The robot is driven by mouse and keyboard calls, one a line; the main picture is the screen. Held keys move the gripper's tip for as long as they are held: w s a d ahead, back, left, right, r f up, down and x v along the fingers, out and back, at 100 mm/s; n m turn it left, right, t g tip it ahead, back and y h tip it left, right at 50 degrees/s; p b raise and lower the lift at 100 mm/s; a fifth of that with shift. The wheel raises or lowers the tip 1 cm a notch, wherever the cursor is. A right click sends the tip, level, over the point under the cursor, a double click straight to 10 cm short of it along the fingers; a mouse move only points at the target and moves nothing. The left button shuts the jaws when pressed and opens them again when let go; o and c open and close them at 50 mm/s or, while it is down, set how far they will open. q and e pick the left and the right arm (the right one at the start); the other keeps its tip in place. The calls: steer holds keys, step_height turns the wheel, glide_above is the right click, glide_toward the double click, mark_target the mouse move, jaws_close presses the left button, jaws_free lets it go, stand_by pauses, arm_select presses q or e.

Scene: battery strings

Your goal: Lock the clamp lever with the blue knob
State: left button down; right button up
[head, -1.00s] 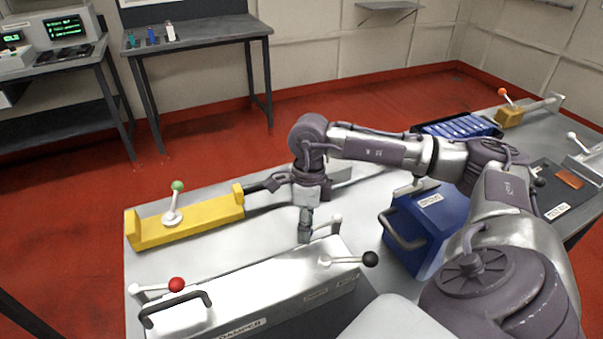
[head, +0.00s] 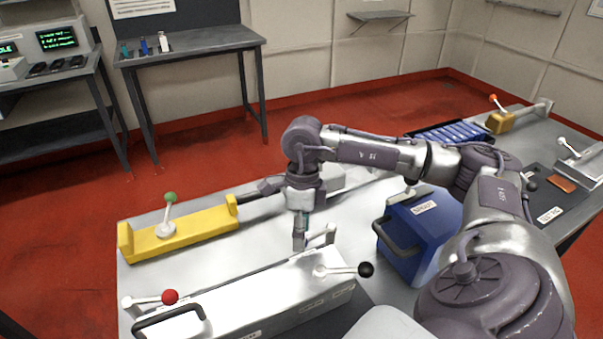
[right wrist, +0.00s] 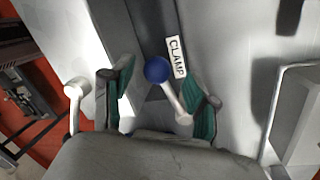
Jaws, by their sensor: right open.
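The blue knob (right wrist: 157,69) tops a short pale clamp lever (right wrist: 174,101) in the right wrist view, beside a white label (right wrist: 177,57) reading CLAMP. My right gripper (right wrist: 160,85) is open, with its green-padded fingers on either side of the knob and lever. There is a gap on both sides of the knob. In the head view my right gripper (head: 300,235) points down behind the long grey case, and the blue knob is hidden there. My left gripper is not in view.
A yellow fixture with a green knob (head: 170,197) stands to the left. The grey case in front carries levers with a red knob (head: 170,296) and a black knob (head: 366,269). A blue box (head: 425,235) with a handle stands to the right.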

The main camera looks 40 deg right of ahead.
step_height(320, 180, up, 10)
steer(key=w+d, duration=0.1)
steer(key=shift+d+r, duration=0.2)
steer(key=shift+d, duration=0.1)
steer(key=shift+w, duration=0.1)
steer(key=shift+c, duration=0.2)
